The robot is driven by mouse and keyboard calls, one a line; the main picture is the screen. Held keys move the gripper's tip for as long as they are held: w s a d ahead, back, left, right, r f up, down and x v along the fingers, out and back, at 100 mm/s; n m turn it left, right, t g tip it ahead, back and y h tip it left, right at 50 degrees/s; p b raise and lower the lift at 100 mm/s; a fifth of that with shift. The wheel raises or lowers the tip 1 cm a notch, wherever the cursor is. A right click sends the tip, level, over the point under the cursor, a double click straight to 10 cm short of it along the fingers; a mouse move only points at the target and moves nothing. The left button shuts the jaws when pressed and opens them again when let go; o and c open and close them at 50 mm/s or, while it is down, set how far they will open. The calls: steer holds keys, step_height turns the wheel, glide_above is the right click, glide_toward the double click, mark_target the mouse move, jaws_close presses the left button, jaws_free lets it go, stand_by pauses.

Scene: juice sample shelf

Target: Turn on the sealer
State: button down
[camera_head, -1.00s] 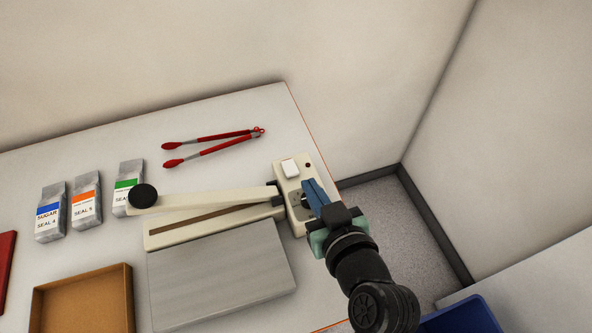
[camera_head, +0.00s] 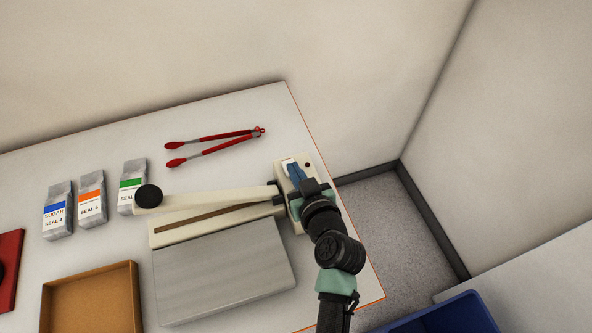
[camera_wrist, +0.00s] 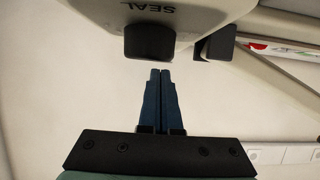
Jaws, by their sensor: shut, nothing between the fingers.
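The cream sealer (camera_head: 208,202) stands on the table, with its lever arm raised at an angle and a black knob at the lever's left end. A grey platform (camera_head: 222,272) lies in front of it. My gripper (camera_head: 293,168) is shut and empty over the housing, fingertips at the switch; contact cannot be told. In the wrist view, the shut blue fingers (camera_wrist: 160,73) point at a black knob (camera_wrist: 149,42) below the word SEAL on a pale housing.
Red tongs (camera_head: 215,147) lie behind the sealer. Several labelled pouches (camera_head: 92,202) stand at the left. An orange-brown tray (camera_head: 92,302) is at front left, beside a red object (camera_head: 10,275). The table's right edge is close to the housing; a blue bin (camera_head: 445,318) is beyond it.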

steer(key=shift+f, duration=0.4)
steer(key=shift+s, duration=0.1)
